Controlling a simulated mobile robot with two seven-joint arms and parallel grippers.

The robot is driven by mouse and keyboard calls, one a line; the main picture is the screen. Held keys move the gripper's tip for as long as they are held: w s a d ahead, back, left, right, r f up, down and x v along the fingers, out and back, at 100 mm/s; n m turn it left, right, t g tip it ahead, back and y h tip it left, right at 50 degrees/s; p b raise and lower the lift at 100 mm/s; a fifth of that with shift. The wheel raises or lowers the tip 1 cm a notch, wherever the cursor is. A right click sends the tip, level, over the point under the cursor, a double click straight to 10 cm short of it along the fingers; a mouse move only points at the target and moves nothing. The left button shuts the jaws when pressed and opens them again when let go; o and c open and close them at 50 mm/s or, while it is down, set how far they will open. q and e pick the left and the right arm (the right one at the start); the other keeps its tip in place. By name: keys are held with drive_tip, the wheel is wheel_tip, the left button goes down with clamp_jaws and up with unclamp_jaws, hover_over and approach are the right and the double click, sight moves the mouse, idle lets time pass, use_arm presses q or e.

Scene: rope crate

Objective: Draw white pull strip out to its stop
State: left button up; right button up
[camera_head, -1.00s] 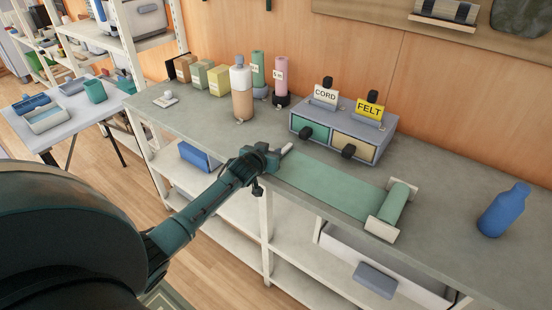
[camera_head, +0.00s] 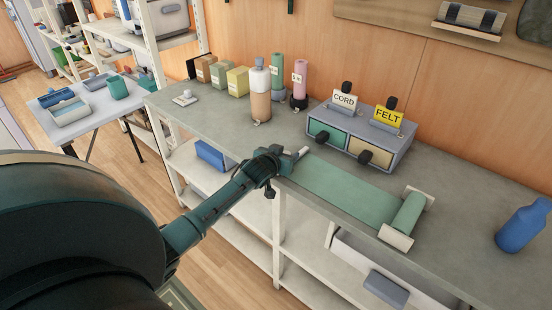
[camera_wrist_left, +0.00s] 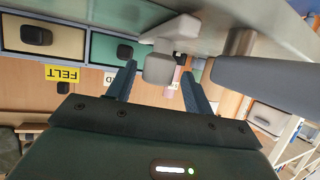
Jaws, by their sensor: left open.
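The white pull strip (camera_head: 302,153) shows as a short pale end just beyond my left gripper (camera_head: 283,158) at the bench's front edge. It lies at the left end of a green sheet (camera_head: 345,190), which runs flat across the bench from a green roll (camera_head: 408,212) between white end pieces. In the left wrist view, a pale block (camera_wrist_left: 158,68), seemingly the strip's end, lies between or just beyond the two open fingers (camera_wrist_left: 160,85). I cannot tell whether they touch it. The arm hides the sheet's near left corner. My right gripper is not in view.
A grey drawer box (camera_head: 398,150) with CORD and FELT signs stands behind the sheet. Several bottles and blocks, including a brown bottle (camera_head: 260,100), stand left of it. A blue bottle (camera_head: 523,226) stands at the right. Bench space (camera_head: 465,195) right of the roll is clear.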

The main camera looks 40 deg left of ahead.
use_arm(q)
drive_tip(key=v, duration=1.2)
drive_tip(key=shift+s+r+p, duration=0.25)
drive_tip(key=shift+s+p, duration=0.05)
drive_tip(key=shift+p, duration=0.05)
drive_tip(key=s+d+f+m+g+h, duration=0.1)
drive_tip(key=s+d+f+m+h, duration=0.1)
drive_tip(key=s+d+f, duration=0.4)
drive_tip(key=s+d+f+m+g+h, duration=0.1)
drive_tip(key=s+d+f+m+h, duration=0.2)
drive_tip(key=s+d, duration=1.1)
wheel_tip(320, 180, down, 3)
drive_tip(key=d, duration=0.3)
drive_tip(key=shift+s+g+h, duration=0.3)
drive_tip(key=shift+g+h, duration=0.1)
drive_tip(key=shift+a+r, duration=0.1)
